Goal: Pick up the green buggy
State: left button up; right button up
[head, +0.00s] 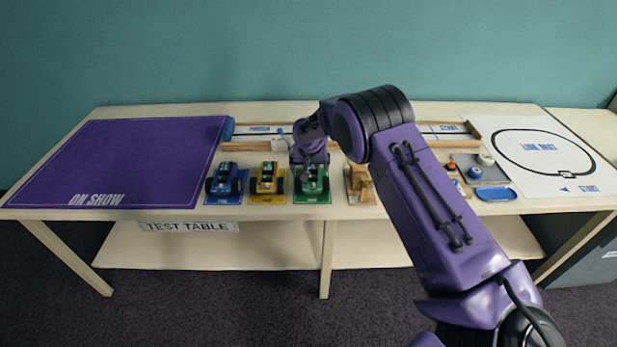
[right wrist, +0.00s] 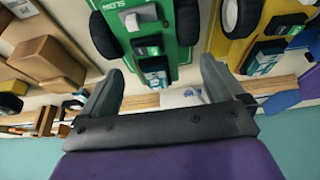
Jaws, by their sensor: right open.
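The green buggy (head: 312,186) stands on a green mat (head: 312,199) near the front edge of the test table (head: 270,220). My right gripper (head: 310,165) is directly over it and hides part of its top. In the right wrist view the green buggy (right wrist: 158,32), with dark wheels and a small white-topped box, lies between the lines of the two open fingers (right wrist: 160,72). Nothing is held. I cannot tell how far the fingertips are above the buggy. My left gripper is not in view.
A yellow buggy (head: 267,180) and a blue buggy (head: 225,181) stand close by on the left. Wooden blocks (head: 357,182) are close on the right. A track (head: 440,130) runs behind. The purple "ON SHOW" mat (head: 130,155) is empty. A blue tray (head: 496,194) lies right.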

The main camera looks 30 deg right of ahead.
aim_at(312, 168)
jog(key=x, duration=0.2)
jog(key=d+p+x, duration=0.1)
jog(key=x, duration=0.2)
jog(key=shift+d, duration=0.1)
jog(key=shift+w+d+f, duration=0.1)
jog(key=shift+w+f, duration=0.15)
jog(key=shift+f, duration=0.3)
jog(key=shift+r, duration=0.1)
jog(key=c, duration=0.9)
